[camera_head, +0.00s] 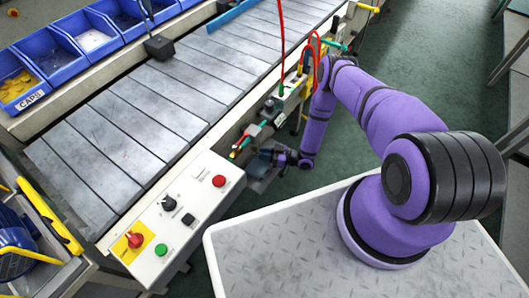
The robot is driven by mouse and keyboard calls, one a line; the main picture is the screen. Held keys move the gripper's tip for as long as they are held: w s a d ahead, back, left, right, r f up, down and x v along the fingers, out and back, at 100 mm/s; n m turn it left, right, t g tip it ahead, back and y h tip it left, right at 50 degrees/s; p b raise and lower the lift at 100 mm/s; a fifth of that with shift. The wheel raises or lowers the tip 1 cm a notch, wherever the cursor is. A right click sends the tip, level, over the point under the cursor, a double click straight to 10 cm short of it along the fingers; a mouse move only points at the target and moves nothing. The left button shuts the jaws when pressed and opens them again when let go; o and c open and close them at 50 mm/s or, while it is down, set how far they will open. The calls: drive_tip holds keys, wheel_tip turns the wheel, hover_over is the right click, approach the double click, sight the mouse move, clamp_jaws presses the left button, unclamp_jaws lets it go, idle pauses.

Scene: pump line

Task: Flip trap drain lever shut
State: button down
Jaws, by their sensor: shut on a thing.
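My gripper (265,154) is at the side of the conveyor, low beside the pipe fittings, at the end of my purple arm. It is small and dark in this view, and its jaws are shut on what appears to be the trap drain lever. The lever itself is mostly hidden by the jaws, and I cannot tell its angle. A grey rounded body (257,172), perhaps the trap, shows just below the gripper. A small fitting with red, yellow and green parts (240,147) is just left of the gripper.
The slatted conveyor (150,115) runs along the left. A control box (180,215) with red and green buttons stands at its near end. Blue bins (53,62) line the far side. A red hose (281,40) hangs above the fittings. Green floor (300,185) is clear below.

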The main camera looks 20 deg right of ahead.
drive_tip(key=shift+s+a+m+t+h, duration=0.4)
drive_tip(key=shift+a+m+t+h, duration=0.25)
drive_tip(key=shift+m+t+h, duration=1.65)
drive_tip(key=shift+s+a+m+t+h, duration=0.35)
drive_tip(key=shift+a+m+t+h, duration=0.45)
drive_tip(key=shift+m+h, duration=1.7)
drive_tip(key=shift+s+a+m+t+h, duration=0.5)
drive_tip(key=shift+m+t+h, duration=1.05)
drive_tip(key=shift+h, duration=1.75)
drive_tip(key=shift+w, duration=0.1)
drive_tip(key=c, duration=1)
unclamp_jaws()
